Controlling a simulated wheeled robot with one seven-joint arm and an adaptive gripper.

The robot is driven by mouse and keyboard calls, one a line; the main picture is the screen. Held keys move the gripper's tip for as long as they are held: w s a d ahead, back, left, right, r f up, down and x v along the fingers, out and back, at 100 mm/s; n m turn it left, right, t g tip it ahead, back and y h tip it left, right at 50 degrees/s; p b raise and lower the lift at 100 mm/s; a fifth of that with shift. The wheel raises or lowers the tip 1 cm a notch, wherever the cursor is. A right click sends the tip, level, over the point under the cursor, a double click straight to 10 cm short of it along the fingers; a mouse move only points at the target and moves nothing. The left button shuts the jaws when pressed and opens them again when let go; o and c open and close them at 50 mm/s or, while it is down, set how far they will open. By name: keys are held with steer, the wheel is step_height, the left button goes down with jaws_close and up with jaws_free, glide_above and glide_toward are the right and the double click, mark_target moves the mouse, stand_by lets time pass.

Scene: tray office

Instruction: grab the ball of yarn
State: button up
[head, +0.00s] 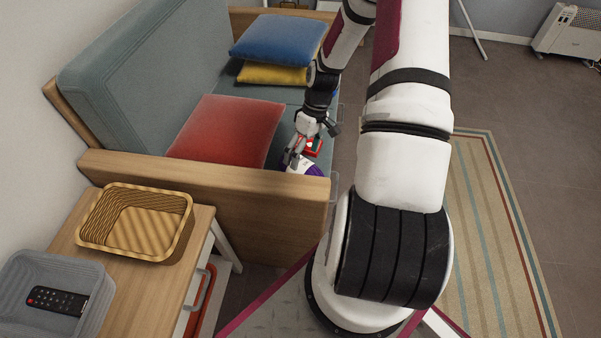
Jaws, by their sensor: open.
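My gripper (293,158) is in the head view, pointing down over the sofa seat just behind the near wooden armrest. It is open. A small purple and white thing (300,165) is right at the fingertips, partly hidden by the armrest and the fingers. It may be the ball of yarn, but it is too small and covered to tell. I cannot tell whether the fingers touch it. A small red thing (313,146) shows beside the gripper, to its right.
The sofa's wooden armrest (215,178) stands close in front of the gripper. A red cushion (228,132) lies left of it; blue (278,39) and yellow (270,73) cushions lie farther back. An empty wicker basket (130,190) and a grey basket (85,275) holding a remote (57,300) are at lower left.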

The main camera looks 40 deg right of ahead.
mark_target(300, 169)
steer(key=b+x, duration=0.2)
steer(key=x, duration=0.3)
steer(key=shift+a+f, duration=0.15)
steer(key=shift+f, duration=0.15)
steer(key=c, duration=1.3)
